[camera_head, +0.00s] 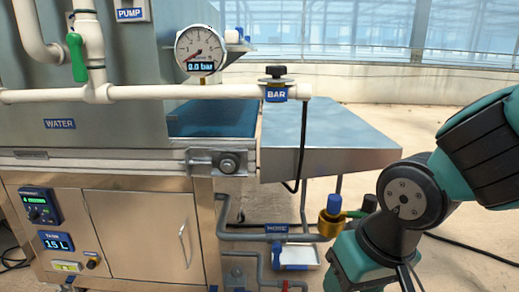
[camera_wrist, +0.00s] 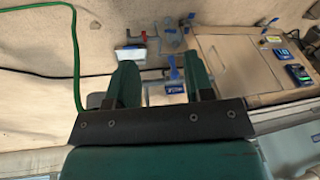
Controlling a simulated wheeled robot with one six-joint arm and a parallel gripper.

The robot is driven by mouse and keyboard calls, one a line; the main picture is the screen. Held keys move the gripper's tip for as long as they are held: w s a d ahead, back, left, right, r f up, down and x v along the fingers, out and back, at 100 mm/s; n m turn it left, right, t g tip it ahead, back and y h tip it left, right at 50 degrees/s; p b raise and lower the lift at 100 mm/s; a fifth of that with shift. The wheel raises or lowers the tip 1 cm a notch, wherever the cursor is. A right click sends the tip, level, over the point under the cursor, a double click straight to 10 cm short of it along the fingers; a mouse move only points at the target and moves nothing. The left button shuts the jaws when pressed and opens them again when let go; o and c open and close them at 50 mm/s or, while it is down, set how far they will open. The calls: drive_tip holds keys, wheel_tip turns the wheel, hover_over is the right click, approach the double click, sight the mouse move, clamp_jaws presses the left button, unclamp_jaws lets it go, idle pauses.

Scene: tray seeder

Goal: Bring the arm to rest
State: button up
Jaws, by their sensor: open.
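My gripper (camera_wrist: 163,88) shows in the wrist view with its two green fingers apart and nothing between them. Beyond the fingers lie pipes, a white box and the floor, at some distance. In the head view my arm, in green and dark grey, is folded at the right side. The fingers cannot be made out in the head view.
The seeder's steel cabinet (camera_head: 140,238) fills the left, with a pressure gauge (camera_head: 200,50) reading 0.0 bar above. A metal table (camera_head: 325,140) juts out at the middle. A brass valve (camera_head: 331,217) stands close to my arm. A green hose (camera_wrist: 76,60) crosses the floor.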

drive_tip(key=s+d+r+n+g+y, duration=0.2)
drive_tip(key=s+r+n, duration=0.25)
drive_tip(key=s, duration=0.25)
wheel_tip(320, 180, up, 33)
drive_tip(key=p, duration=3.2)
drive_tip(key=shift+p, duration=0.3)
